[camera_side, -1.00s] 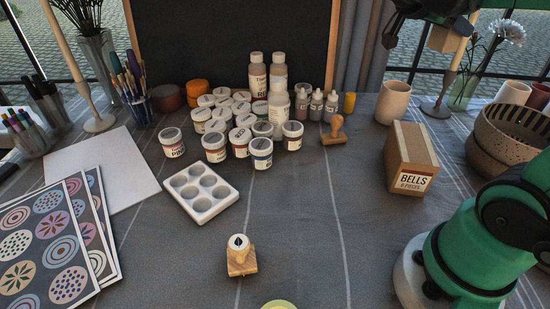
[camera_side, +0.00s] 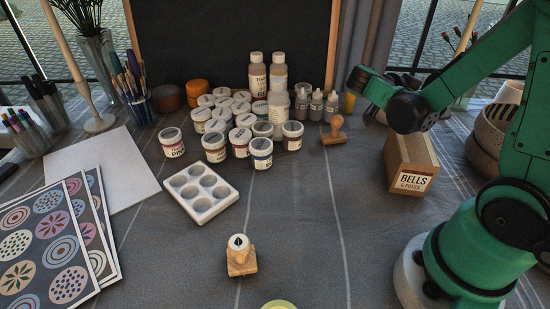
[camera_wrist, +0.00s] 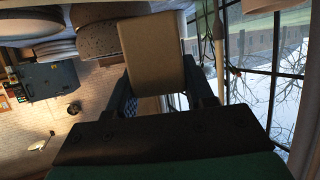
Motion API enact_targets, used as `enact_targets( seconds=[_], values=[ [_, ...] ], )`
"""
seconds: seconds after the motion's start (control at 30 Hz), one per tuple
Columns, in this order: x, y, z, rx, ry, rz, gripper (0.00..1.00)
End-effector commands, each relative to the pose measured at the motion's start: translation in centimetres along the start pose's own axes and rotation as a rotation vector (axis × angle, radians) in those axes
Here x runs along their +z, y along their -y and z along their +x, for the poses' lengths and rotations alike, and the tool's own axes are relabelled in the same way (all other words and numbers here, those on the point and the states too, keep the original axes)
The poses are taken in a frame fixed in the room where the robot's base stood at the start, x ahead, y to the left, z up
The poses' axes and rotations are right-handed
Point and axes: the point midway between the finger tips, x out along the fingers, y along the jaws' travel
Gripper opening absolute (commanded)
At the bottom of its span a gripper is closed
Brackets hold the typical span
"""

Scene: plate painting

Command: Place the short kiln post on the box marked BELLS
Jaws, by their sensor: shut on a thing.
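The box marked BELLS (camera_side: 397,165) stands on the cloth at the right in the side view. Its label faces the camera, and my arm hides part of its top. The short kiln post (camera_wrist: 153,50) is a plain tan block in the wrist view. My gripper (camera_wrist: 160,72) is shut on it, with a dark finger on each side. The gripper and post cannot be made out in the side view, where my arm's dark joint shows in front of the box top.
Speckled bowls (camera_side: 483,150) stand right of the box. A wooden-handled stamp (camera_side: 334,132) and small dropper bottles (camera_side: 316,105) stand to its left. Paint jars (camera_side: 240,140) and a white palette (camera_side: 201,190) are farther left.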

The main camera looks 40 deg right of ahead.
Motion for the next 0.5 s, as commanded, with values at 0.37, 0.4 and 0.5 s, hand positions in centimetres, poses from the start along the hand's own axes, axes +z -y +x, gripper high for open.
enact_targets(
  seconds=[0.37,0.4,0.5],
  values=[
    [2.3,0.0,1.0,0.000,0.000,0.000,0.00],
    [2.3,0.0,1.0,0.000,0.000,0.000,0.00],
    [2.3,0.0,1.0,0.000,0.000,0.000,0.00]
  ],
)
